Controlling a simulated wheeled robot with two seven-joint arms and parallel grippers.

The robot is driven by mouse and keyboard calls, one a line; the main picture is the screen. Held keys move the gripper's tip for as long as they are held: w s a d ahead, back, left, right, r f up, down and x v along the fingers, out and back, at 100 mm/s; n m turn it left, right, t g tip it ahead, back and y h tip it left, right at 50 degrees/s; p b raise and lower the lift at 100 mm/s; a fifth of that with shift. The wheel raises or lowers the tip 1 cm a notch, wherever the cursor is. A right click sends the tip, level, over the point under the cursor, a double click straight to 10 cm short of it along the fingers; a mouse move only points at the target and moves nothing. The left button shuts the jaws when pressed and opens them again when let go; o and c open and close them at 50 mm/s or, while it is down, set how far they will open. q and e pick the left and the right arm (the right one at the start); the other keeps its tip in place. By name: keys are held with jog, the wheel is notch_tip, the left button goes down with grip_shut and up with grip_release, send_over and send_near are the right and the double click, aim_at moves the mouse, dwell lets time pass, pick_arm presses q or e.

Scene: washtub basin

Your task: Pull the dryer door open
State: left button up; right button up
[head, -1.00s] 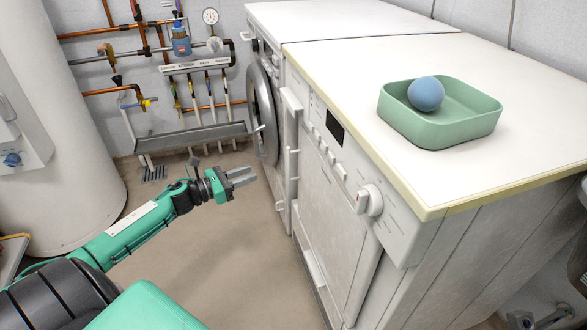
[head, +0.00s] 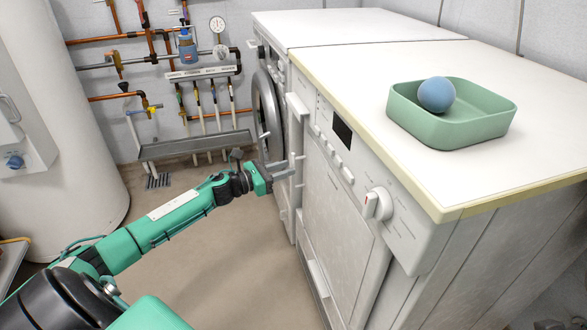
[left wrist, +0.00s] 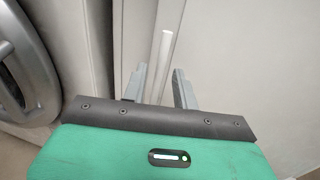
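The near white machine, which I take for the dryer (head: 337,205), has a dark display, several buttons and a knob (head: 378,204) on its front. Its flat door looks shut. A pale upright bar, apparently the door handle (left wrist: 166,52), shows between the fingers in the left wrist view. My left gripper (head: 284,171) is at the far side of the dryer front, reaching in from the left. Its two grey fingers are apart in the left wrist view (left wrist: 160,86), one on each side of the bar. I cannot tell if they touch it. My right gripper is out of view.
A second machine with a round door (head: 266,112) stands beyond; that door also shows in the left wrist view (left wrist: 24,62). A green tray (head: 455,128) with a blue ball (head: 436,94) sits on the worktop. Pipes and a white tank (head: 65,120) stand left. The floor in front is clear.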

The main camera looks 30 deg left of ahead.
aim_at(293, 186)
pick_arm(q)
jog(key=shift+b+x, duration=0.3)
jog(key=shift+x, duration=1.45)
jog(key=shift+c, duration=0.2)
grip_shut()
